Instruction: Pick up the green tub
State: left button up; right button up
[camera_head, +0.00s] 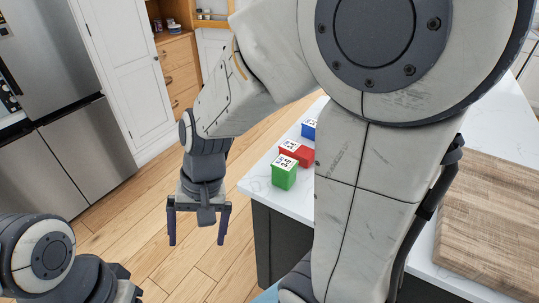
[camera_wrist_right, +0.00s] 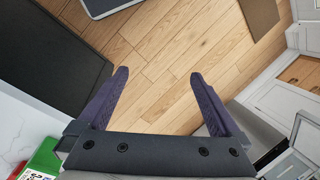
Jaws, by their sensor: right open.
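The green tub (camera_head: 284,176) stands upright near the left corner of the white counter, with a black-and-white label on its top. It also shows in the right wrist view (camera_wrist_right: 42,160), cut off at the lower left corner. My right gripper (camera_head: 197,243) is open and empty, pointing down past the counter's left edge, to the left of the tub and apart from it. In the right wrist view its two fingers (camera_wrist_right: 156,85) are spread over bare floor. My left arm shows at the lower left of the head view, but its gripper fingers do not.
A red tub (camera_head: 297,152) stands just behind the green one, and a blue tub (camera_head: 309,128) behind that. The white counter (camera_head: 259,188) has a wooden board (camera_head: 490,220) at right. My arm hides the counter's middle. Wooden floor lies clear at left, before a fridge (camera_head: 85,150).

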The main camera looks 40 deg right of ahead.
jog(key=w+d+r+m+t+y+p, duration=0.1)
jog(key=w+d+m+p, duration=0.1)
jog(key=w+d+m, duration=0.55)
jog(key=m+t+h+p, duration=0.2)
jog(key=m+t+p, duration=0.2)
jog(key=m, duration=1.4)
send_near(290, 164)
jog(key=a+x, duration=0.1)
jog(key=x, duration=0.2)
jog(key=shift+m+t, duration=0.3)
jog(key=shift+m, duration=0.25)
jog(key=f, duration=0.1)
jog(key=w+f, duration=0.1)
jog(key=f, duration=0.2)
jog(key=shift+w+d+b, duration=0.15)
jog(key=shift+w+b, duration=0.2)
jog(key=shift+x, duration=3.2)
jog(key=shift+s+f, duration=0.1)
jog(key=shift+s, duration=0.1)
grip_shut()
